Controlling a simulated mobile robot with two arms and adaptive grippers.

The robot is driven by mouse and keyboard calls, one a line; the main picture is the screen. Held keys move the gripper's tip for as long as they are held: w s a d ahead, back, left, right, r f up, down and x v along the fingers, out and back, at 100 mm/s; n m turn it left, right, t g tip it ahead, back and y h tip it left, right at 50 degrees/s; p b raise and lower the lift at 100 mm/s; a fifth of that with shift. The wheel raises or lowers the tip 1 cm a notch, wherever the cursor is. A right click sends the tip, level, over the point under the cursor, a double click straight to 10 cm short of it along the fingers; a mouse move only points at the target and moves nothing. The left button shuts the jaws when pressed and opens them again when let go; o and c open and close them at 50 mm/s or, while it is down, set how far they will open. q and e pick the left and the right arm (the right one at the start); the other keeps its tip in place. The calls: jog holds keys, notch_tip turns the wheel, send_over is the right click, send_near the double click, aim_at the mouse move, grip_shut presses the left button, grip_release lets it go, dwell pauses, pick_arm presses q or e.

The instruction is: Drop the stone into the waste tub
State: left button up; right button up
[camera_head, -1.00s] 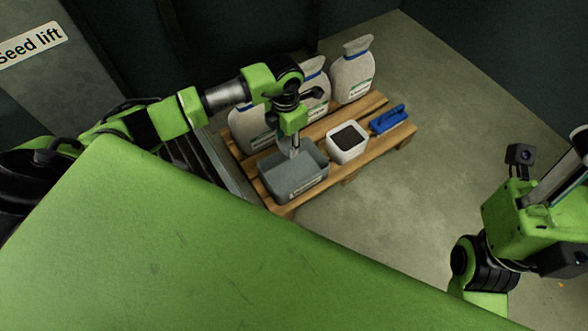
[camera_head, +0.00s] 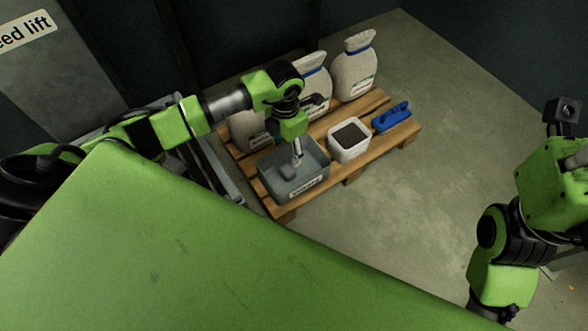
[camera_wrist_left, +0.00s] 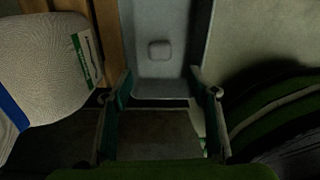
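The grey waste tub (camera_head: 265,184) stands on the pallet with a label on its front. A grey stone (camera_head: 287,173) lies inside it on the tub's floor. It also shows in the left wrist view (camera_wrist_left: 160,50) as a rounded block, apart from the fingers. My left gripper (camera_head: 298,155) points down over the tub. In the left wrist view its two fingers (camera_wrist_left: 161,97) are spread wide with nothing between them, so it is open and empty. My right arm shows at the right edge, but its gripper fingers are out of the picture.
A white bin with dark contents (camera_head: 349,137) stands right of the tub, with a blue brush-like tool (camera_head: 392,116) beyond it. Several sacks (camera_head: 354,68) line the back of the pallet (camera_head: 345,171). The floor to the right is clear.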

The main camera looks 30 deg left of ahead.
pick_arm(q)
notch_tip(320, 180, up, 12)
dwell(0.6)
dwell(0.4)
